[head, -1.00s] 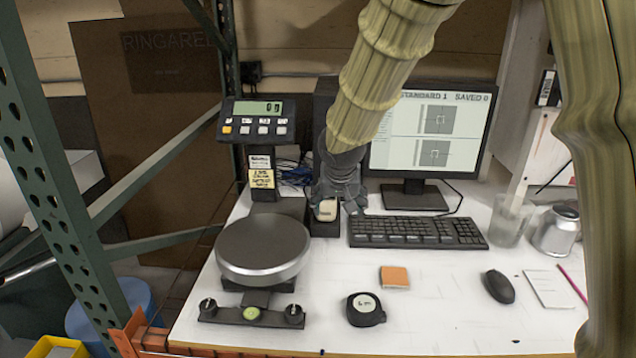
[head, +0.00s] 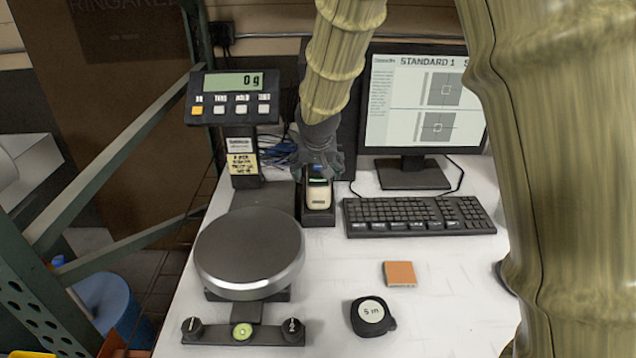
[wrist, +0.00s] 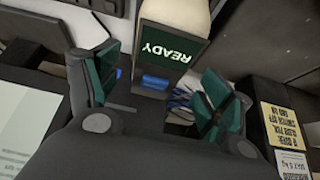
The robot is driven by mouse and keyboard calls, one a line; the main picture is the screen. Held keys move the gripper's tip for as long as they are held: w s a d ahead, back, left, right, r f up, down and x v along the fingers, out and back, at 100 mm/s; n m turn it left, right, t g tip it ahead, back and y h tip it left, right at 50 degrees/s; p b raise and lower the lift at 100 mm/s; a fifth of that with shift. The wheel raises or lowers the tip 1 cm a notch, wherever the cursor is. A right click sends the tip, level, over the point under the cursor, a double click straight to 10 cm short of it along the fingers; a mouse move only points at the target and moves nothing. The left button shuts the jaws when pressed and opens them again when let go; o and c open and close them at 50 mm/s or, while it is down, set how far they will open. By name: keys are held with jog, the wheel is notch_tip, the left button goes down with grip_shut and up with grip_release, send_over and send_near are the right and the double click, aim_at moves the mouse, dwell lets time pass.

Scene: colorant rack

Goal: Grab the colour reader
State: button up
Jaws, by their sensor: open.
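My gripper (head: 317,166) is at the reader's upper end, coming from above and behind. In the wrist view my gripper (wrist: 160,78) is open, with green-padded fingers spread to either side of the reader's lower screen area. I cannot tell whether either finger touches it. The reader's top is partly hidden by my gripper in the head view.
The scale (head: 249,250) and its display (head: 233,98) stand to the left. The keyboard (head: 418,215) and monitor (head: 420,110) are to the right. An orange tile (head: 400,274) and a tape measure (head: 372,316) lie in front, with bare white table around them.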

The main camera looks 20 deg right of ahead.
jog(key=shift+f, duration=0.2)
jog(key=shift+w+d+p+x, duration=0.15)
jog(key=shift+p+x, duration=0.25)
jog(key=shift+x, duration=0.45)
jog(key=shift+w+d+p+x, duration=0.1)
jog(key=shift+p+x, duration=0.25)
jog(key=shift+x, duration=1.25)
jog(key=shift+w, duration=0.1)
jog(key=c, duration=1.6)
